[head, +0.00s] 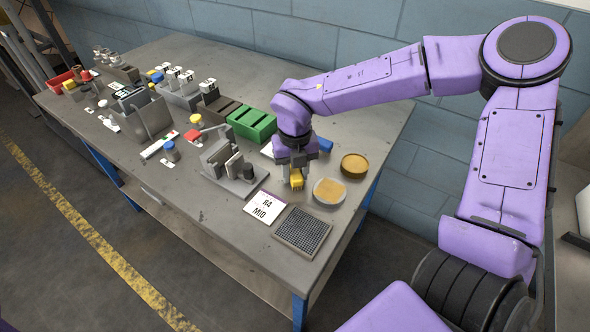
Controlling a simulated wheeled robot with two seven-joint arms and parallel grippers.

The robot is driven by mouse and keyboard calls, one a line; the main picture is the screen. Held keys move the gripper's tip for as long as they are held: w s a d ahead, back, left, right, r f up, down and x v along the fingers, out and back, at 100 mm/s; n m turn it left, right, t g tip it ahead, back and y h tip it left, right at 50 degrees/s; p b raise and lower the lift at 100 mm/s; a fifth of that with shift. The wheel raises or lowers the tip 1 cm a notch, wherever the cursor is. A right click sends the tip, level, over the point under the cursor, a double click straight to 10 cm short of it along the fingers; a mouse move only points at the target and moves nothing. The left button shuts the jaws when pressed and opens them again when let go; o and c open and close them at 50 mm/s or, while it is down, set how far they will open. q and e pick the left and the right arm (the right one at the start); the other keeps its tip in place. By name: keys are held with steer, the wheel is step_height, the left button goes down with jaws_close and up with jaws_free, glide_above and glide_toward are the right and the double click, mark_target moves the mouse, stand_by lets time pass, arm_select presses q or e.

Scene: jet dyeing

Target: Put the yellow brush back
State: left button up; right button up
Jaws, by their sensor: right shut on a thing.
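My right gripper (295,181) points down over the right part of the grey table (345,218). It is shut on the yellow brush (296,182), whose yellow end shows between and below the fingers. The rest of the brush is hidden by the gripper. I cannot tell whether the brush touches the table. My left gripper is not in view.
Right of the gripper are a round dish (329,191) and a brown round lid (354,165). In front are a white card marked R4 M10 (265,207) and a dark mesh mat (303,231). Behind is a green rack (251,124); several small items crowd the left.

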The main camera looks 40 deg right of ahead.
mark_target(295, 171)
steer(key=o, duration=1)
steer(key=shift+r, duration=0.25)
step_height(295, 171, up, 12)
steer(key=shift+f, duration=0.1)
